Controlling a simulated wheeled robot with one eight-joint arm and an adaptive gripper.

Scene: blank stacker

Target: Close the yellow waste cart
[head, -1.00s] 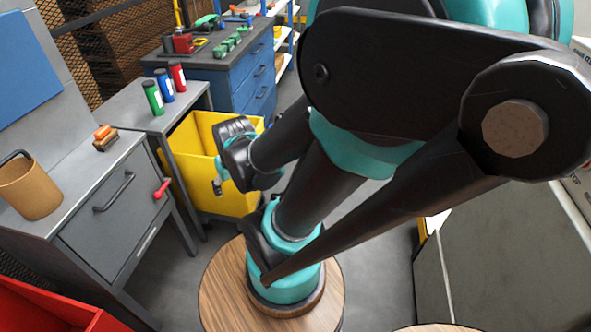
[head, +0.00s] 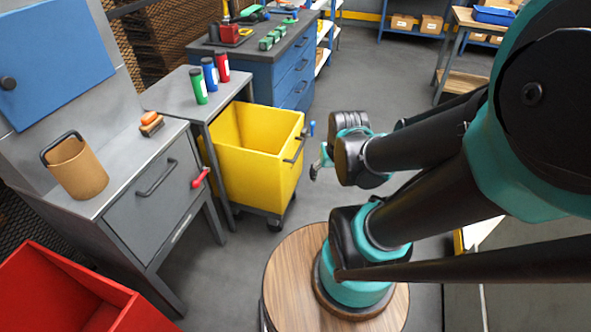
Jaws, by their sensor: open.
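The yellow waste cart (head: 255,177) stands on dark wheels in the middle of the head view, with its open top showing. Its left part is behind and partly under the small grey table (head: 168,98), so I cannot tell how far under it reaches. A dark bar handle (head: 295,148) is on its right side. My gripper (head: 316,150) is open, just right of the handle in the picture. It looks apart from the handle and empty, though my wrist hides part of it.
A red bin (head: 75,290) is at bottom left. A blue drawer cabinet (head: 285,80) stands behind the cart.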

